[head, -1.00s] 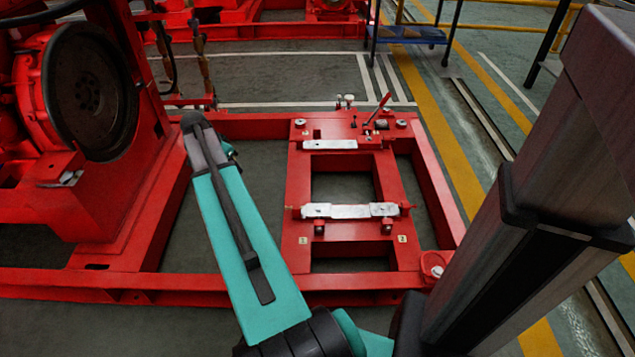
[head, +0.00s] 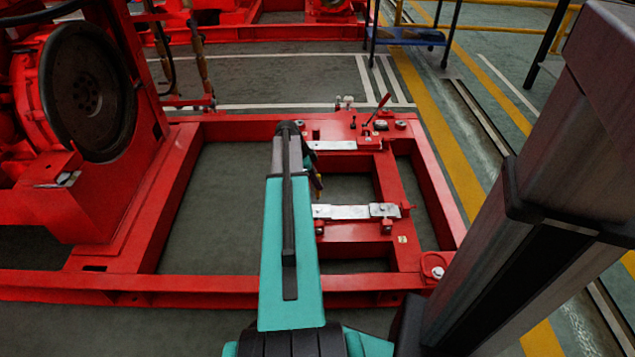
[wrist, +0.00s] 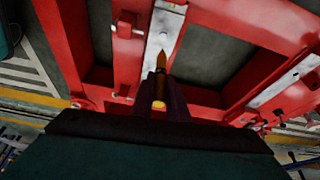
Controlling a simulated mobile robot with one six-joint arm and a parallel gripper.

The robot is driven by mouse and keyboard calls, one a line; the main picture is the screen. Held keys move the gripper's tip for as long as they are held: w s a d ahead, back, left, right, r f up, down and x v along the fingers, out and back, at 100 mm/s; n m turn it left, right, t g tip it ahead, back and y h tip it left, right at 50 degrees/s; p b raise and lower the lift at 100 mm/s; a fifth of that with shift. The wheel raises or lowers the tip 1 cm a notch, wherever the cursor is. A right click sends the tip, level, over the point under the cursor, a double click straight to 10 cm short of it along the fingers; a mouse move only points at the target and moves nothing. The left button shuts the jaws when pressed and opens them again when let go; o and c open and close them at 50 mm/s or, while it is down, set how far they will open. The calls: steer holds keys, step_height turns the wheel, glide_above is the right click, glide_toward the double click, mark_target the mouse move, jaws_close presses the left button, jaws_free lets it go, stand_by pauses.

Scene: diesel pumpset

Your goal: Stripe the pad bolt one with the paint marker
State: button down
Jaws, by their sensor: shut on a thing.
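The paint marker (wrist: 163,78) shows in the wrist view as a pointed orange-brown body with a bright orange end. My gripper (wrist: 161,90) is shut on it, its dark fingers on either side. Beyond the marker lies a pale metal pad (wrist: 165,22) with a small bolt-like spot on it; I cannot tell whether this is pad bolt one. The near pale pad (head: 345,211) is partly covered by my arm, as is the far pad (head: 335,145).
A red engine with a dark flywheel (head: 88,90) stands at the left. Small fittings and a red lever (head: 379,108) stand at the frame's far corner. A blue-shelved cart (head: 412,38) is at the back. Open floor shows inside the frame's left bay.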

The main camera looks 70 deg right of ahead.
mark_target(317, 196)
stand_by(0.6)
steer(key=shift+f+b, duration=0.45)
steer(key=shift+f, duration=1.85)
steer(key=shift+d, duration=0.1)
steer(key=shift+f, duration=0.2)
steer(key=shift+a, duration=0.25)
stand_by(0.9)
steer(key=shift+r+p, duration=0.25)
steer(key=shift+p, duration=0.3)
stand_by(1.3)
steer(key=shift+r+p, duration=1.45)
steer(key=shift+r, duration=1)
